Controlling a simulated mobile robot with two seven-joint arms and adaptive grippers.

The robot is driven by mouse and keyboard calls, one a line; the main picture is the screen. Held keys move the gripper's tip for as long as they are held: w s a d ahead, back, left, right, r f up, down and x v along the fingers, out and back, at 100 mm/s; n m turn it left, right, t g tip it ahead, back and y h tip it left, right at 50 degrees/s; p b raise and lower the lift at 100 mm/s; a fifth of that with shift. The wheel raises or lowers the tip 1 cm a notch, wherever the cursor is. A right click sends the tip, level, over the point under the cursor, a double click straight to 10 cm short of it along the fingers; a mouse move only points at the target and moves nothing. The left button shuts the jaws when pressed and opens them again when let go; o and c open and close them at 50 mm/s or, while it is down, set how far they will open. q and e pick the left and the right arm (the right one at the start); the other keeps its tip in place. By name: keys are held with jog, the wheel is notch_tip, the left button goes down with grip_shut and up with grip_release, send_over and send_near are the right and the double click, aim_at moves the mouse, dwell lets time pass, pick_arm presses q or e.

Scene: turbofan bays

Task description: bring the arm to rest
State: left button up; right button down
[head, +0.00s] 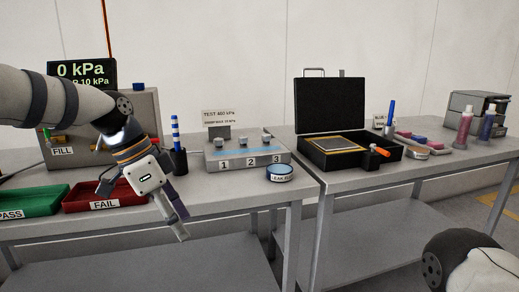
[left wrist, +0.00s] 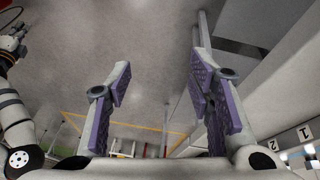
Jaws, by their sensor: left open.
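My left gripper (head: 143,210) hangs in front of the near edge of the left bench, by the red FAIL tray (head: 131,192). Its fingers point down and are spread apart with nothing between them. In the left wrist view, both purple-padded fingers (left wrist: 160,85) stand well apart, with empty space and grey surface behind them. My left arm comes in from the left above the bench. My right gripper is not in view; only a rounded part of my body shows at the lower right of the head view.
The left bench holds a green PASS tray (head: 32,204), a pen cup (head: 177,160), a numbered test fixture (head: 247,157) and a round LEAK tin (head: 279,174). A pressure panel (head: 148,105) stands behind the arm. The right bench carries an open black case (head: 330,105) and bottles (head: 464,128).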

pick_arm(q)
jog(key=s+d+f+n+g, duration=0.1)
jog(key=s+f+n, duration=0.1)
jog(key=s+f, duration=0.6)
jog(key=s+f+n+y, duration=0.1)
jog(key=s+f+n, duration=0.25)
jog(key=f, duration=0.85)
jog(key=s+d+f+n+g, duration=0.1)
jog(key=s+f+n, duration=0.1)
jog(key=s+f, duration=0.6)
jog(key=s+a+f+n+y, duration=0.1)
jog(key=s+a, duration=0.3)
jog(key=s, duration=0.8)
jog(key=s+a+f+n+g+y, duration=0.1)
jog(key=s+a+f+n, duration=0.3)
jog(key=s, duration=0.8)
jog(key=shift+a+n+y, duration=0.35)
jog(key=shift+a+y, duration=0.1)
jog(key=shift+y, duration=0.15)
jog(key=shift+w+f, duration=0.1)
